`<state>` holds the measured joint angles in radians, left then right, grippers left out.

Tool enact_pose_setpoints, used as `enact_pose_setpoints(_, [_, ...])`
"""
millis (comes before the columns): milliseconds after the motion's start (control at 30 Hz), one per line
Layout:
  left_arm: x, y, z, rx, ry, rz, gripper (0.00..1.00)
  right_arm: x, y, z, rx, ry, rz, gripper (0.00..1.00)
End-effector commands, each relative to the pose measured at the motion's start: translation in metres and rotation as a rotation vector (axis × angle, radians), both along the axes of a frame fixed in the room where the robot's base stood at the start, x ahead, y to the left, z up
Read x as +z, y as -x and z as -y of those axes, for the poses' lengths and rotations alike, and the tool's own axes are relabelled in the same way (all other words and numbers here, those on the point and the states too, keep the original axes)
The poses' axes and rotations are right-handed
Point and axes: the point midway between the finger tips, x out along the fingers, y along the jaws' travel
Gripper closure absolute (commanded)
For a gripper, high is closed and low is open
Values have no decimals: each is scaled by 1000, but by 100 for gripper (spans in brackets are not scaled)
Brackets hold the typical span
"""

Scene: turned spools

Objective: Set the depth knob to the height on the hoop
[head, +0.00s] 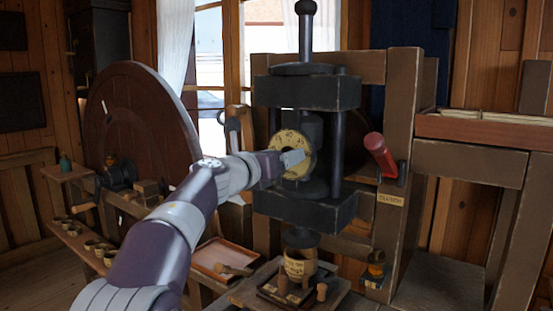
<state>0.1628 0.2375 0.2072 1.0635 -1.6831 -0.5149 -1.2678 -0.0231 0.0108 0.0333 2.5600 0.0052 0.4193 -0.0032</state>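A round brass dial (283,141) with dark markings sits on the front of a black press (307,92); I take it for the depth knob. My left arm comes in from the lower left, and my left gripper (293,158) is in front of the dial, covering its middle. Whether it touches or grips the dial I cannot tell. A light wooden cup-shaped piece (300,264) with dark writing stands below the press head; it may carry the hoop. The writing is too small to read. My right gripper is not in view.
A red-handled lever (379,155) sticks out right of the press, above a small label (390,200). A large dark wheel (130,150) stands at left. Small cups (92,246) line a low shelf. A shallow tray (222,259) lies left of the wooden piece.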

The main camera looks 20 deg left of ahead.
Motion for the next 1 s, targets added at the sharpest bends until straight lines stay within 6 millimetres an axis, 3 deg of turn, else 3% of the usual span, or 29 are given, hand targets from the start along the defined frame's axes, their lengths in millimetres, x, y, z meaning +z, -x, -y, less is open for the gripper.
enact_pose_setpoints(167, [-3, 19, -7, 1, 1, 2, 26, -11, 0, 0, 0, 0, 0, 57])
enact_pose_setpoints(400, [-4, 78, -29, 3, 0, 2, 26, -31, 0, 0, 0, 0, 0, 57])
enact_pose_setpoints(600, [-2, 112, -42, 3, 0, 0, 26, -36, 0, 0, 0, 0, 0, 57])
enact_pose_setpoints(1000, [0, 119, -43, 0, 0, -1, 26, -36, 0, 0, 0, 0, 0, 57])
